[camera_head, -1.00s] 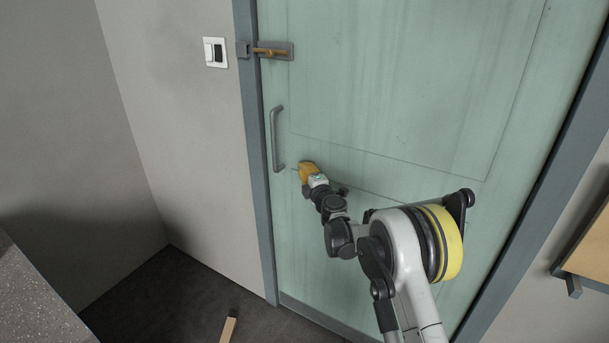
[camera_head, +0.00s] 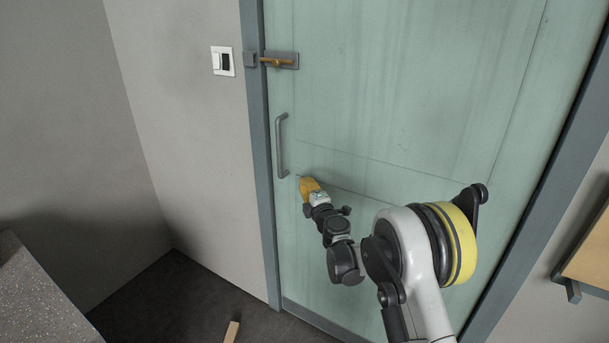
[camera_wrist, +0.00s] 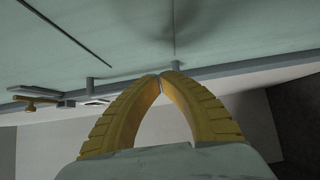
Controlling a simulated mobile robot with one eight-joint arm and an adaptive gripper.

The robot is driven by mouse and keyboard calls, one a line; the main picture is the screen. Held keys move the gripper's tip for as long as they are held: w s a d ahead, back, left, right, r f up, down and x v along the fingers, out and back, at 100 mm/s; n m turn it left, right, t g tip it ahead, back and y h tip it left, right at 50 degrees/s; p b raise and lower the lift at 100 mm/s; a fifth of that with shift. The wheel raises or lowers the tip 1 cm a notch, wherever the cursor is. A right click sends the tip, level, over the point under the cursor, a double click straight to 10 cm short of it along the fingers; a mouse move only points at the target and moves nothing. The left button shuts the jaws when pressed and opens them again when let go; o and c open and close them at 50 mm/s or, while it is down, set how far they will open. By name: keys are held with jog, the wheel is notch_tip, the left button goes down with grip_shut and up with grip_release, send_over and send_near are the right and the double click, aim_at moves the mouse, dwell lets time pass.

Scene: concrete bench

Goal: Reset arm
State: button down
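My gripper (camera_head: 308,186) has yellow fingers and is in front of the pale green door (camera_head: 400,90), a little right of and below the grey door handle (camera_head: 282,146). In the wrist view my gripper (camera_wrist: 161,76) has its two ribbed fingertips together, with an empty gap between the fingers lower down. It holds nothing. The handle shows only in part behind the fingertips in the wrist view. A brass bolt (camera_head: 277,62) on a grey plate sits near the door's upper left edge, and it also shows at the left of the wrist view (camera_wrist: 38,101).
A white switch plate (camera_head: 222,62) is on the wall left of the door frame (camera_head: 259,150). A speckled bench top (camera_head: 40,295) is at lower left. A wooden piece (camera_head: 231,332) stands near the dark floor. A wooden-topped item (camera_head: 588,255) is at the right edge.

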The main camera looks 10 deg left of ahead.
jog(key=p+v, duration=0.1)
jog(key=v, duration=0.4)
jog(key=s+d+r+m+t+h, duration=0.15)
jog(key=d+r+m+h, duration=0.55)
jog(key=d+r, duration=0.75)
jog(key=s+d+r+m+g+h, duration=0.1)
jog(key=s+d+r+m+h, duration=0.1)
jog(key=s+d+r+m, duration=0.3)
jog(key=s+d+m+g+h, duration=0.1)
jog(key=s+d+m, duration=0.2)
jog(key=d, duration=0.5)
jog(key=s+d+f+m+g+h, duration=0.1)
jog(key=s+d+m+g, duration=0.2)
jog(key=s, duration=0.6)
jog(key=s+d+f+m+g, duration=0.1)
jog(key=s+d+f+m, duration=0.15)
jog(key=s+d, duration=0.45)
jog(key=s+a+f+m+g+y, duration=0.1)
jog(key=s+f+m+g, duration=0.1)
jog(key=s, duration=0.7)
jog(key=s+a+f+m+g, duration=0.1)
jog(key=s+f, duration=0.3)
jog(key=s, duration=0.5)
jog(key=shift+s+a+f+m+g+y, duration=0.25)
jog(key=shift+a+f+m+g+y, duration=0.1)
jog(key=shift+a+f+g+y, duration=0.15)
